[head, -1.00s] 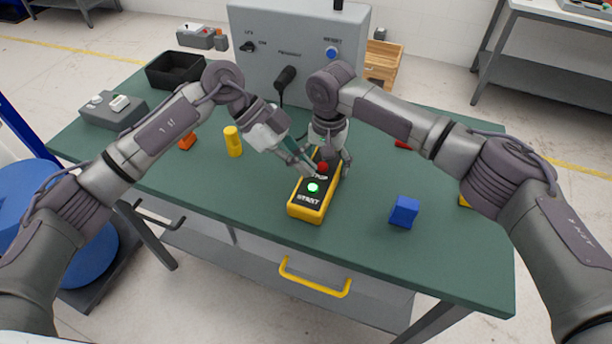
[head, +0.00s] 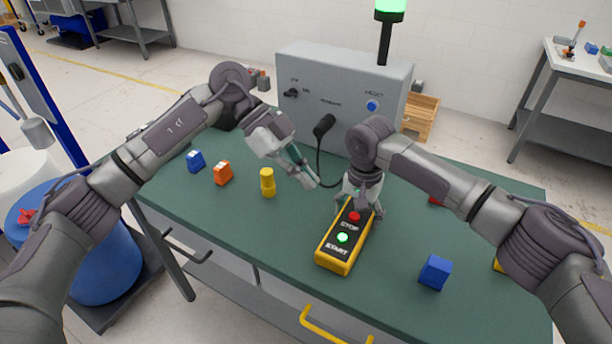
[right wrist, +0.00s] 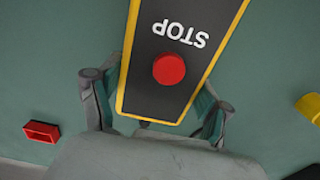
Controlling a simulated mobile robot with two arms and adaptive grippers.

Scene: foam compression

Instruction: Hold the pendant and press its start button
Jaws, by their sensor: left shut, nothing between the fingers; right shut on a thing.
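The yellow and black pendant (head: 336,252) lies on the green table, its lettering facing up. Its green start button (head: 342,238) is bright and uncovered in the head view. The red stop button (head: 354,216) sits at its far end and also shows in the right wrist view (right wrist: 169,69). My right gripper (head: 356,212) is shut on the far end of the pendant, a finger on each side. My left gripper (head: 314,184) is shut and empty, up and left of the pendant, apart from it.
A grey control box (head: 340,95) with a lit green beacon (head: 390,8) stands at the back. An orange block (head: 222,172), a blue block (head: 195,161) and a yellow cylinder (head: 267,182) stand to the left. Another blue block (head: 434,272) is on the right.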

